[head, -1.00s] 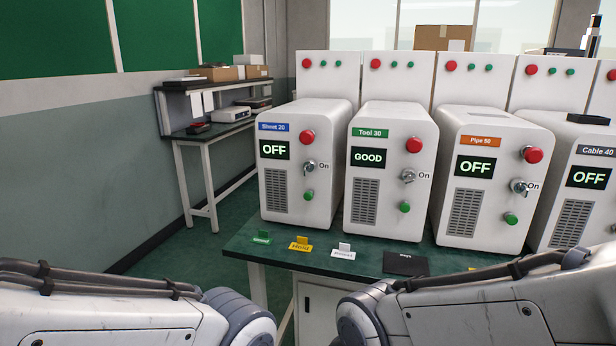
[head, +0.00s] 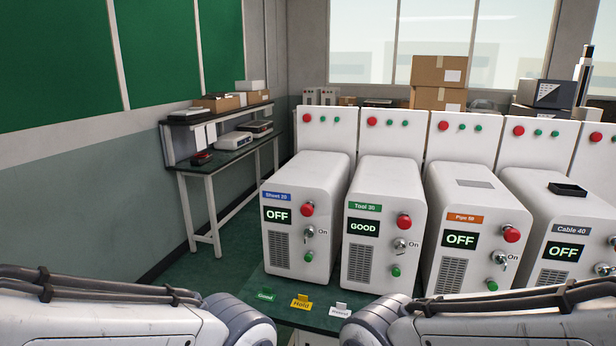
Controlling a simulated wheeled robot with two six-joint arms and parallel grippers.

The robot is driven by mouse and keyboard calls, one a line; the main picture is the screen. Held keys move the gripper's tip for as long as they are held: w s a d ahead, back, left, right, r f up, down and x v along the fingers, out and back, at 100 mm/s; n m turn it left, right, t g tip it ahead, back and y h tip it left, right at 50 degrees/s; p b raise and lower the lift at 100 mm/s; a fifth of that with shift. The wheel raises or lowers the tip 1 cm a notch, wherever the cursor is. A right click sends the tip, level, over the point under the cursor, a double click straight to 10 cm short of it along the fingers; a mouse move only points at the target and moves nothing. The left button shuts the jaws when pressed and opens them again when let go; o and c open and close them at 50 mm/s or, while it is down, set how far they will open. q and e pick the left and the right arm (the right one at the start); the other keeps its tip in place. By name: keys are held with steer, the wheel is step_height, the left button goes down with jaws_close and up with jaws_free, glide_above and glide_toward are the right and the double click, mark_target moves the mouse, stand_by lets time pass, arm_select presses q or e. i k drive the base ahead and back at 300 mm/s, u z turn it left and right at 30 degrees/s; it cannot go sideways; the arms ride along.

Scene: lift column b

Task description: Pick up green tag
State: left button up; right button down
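The green tag (head: 265,295) lies on the green tabletop at its left front corner, in front of the Sheet 20 machine (head: 303,221). A yellow Hold tag (head: 300,302) and a white tag (head: 340,311) stand to its right along the front edge. My two arms come in from the lower left and lower right, and the left one ends just below the green tag in the picture. Neither gripper is in view.
The Tool 30 machine (head: 382,227) shows GOOD; Pipe 50 (head: 474,232) and Cable 40 (head: 562,231) show OFF. A side bench (head: 180,164) with boxes stands along the left wall. Green floor lies between that bench and the machine table.

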mark_target(267, 295)
steer(key=u, duration=0.6)
steer(key=i, duration=1.25)
steer(key=z, duration=0.55)
